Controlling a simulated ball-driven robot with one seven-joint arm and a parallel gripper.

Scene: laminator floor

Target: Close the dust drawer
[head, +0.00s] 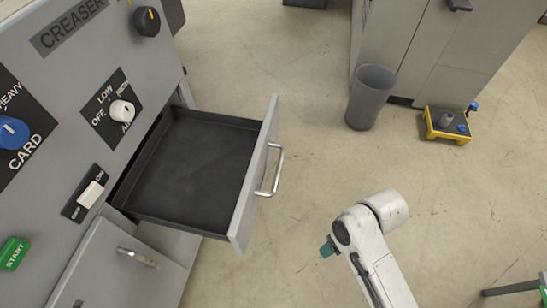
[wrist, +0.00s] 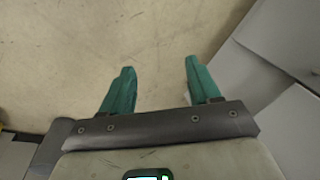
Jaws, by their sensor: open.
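The dust drawer (head: 200,170) is a dark, empty tray with a grey front panel (head: 254,180) and a metal bar handle (head: 272,170). In the head view it is pulled well out of the grey creaser cabinet (head: 70,95), to the right. My gripper (head: 328,249) is to the right of and nearer than the handle, apart from it; only a bit of its teal tip shows there. In the wrist view my gripper (wrist: 158,64) has its two teal fingers spread, with nothing between them but bare floor behind. The drawer cannot be made out surely in the wrist view.
A grey bin (head: 371,97) and a yellow caddy (head: 449,123) with small items stand on the floor by another grey cabinet (head: 430,50). The cabinet's panel carries knobs, a white switch (head: 90,194) and a green START button (head: 13,252).

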